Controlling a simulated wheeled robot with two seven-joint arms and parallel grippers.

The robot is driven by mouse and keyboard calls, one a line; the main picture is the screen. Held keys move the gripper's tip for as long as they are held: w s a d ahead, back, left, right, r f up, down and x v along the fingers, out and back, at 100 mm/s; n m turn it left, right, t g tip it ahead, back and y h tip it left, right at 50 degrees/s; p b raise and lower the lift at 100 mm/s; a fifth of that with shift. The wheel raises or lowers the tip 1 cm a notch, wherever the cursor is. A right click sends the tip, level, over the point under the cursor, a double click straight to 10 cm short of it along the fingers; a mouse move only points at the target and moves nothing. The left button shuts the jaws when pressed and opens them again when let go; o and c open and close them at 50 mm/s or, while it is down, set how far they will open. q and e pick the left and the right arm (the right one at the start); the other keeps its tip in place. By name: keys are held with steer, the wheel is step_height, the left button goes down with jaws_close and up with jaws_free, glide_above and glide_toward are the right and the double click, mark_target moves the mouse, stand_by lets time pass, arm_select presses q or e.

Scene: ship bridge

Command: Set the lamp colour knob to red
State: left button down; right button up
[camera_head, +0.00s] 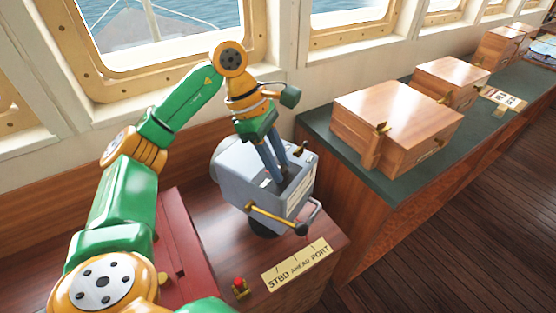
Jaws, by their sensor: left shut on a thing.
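The grey signal lamp (240,179) stands tilted on a dark foot on the wooden cabinet. A brass lever (270,217) with a dark knob end sticks out from its lower front. My left gripper (278,180) reaches down from above with its fingers at the dark recess in the lamp's upper side. It is shut on what appears to be the lamp colour knob, which the fingers mostly hide. The knob's setting and its markings cannot be read. My right gripper is not in view.
Several wooden boxes, the nearest large (385,115), stand on the green-topped counter (345,158). Windows line the back wall.

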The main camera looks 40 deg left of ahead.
mark_target(266, 171)
arm_select(q)
steer(key=c, duration=0.5)
jaws_free()
steer(key=shift+c, duration=0.2)
steer(key=shift+a+r, duration=0.15)
steer(key=shift+r, duration=0.15)
steer(key=p+v, duration=0.1)
steer(key=v, duration=0.4)
steer(key=shift+r, duration=0.4)
steer(key=shift+s+a+r, duration=0.15)
steer(key=shift+a+r, duration=0.1)
steer(key=shift+r, duration=0.05)
